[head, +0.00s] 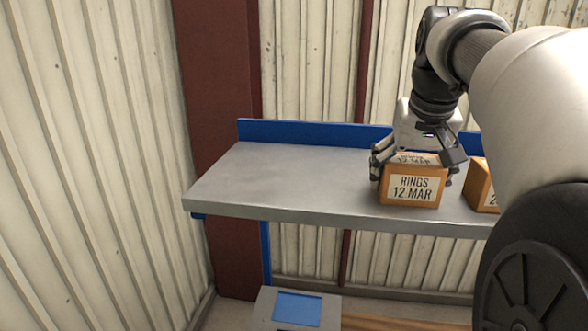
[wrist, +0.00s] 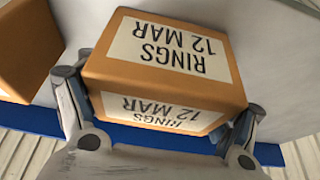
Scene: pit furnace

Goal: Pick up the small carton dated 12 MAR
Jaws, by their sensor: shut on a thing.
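A small orange-brown carton (head: 411,191) has a white label reading RINGS 12 MAR on its front, with a second label on its top. It is at the front part of a grey shelf (head: 290,182). My gripper (head: 414,170) reaches down over it from above, with a finger on either side. The carton (wrist: 165,72) fills the middle of the wrist view, with the fingers of my gripper (wrist: 165,125) against its left and right sides. I cannot tell whether its base touches the shelf.
A second orange-brown carton (head: 482,187) stands close to the right on the shelf, partly hidden by my arm; its label is mostly covered. A blue rim (head: 310,132) runs along the shelf's back. The shelf's left part is clear. A grey box with a blue panel (head: 297,307) is below.

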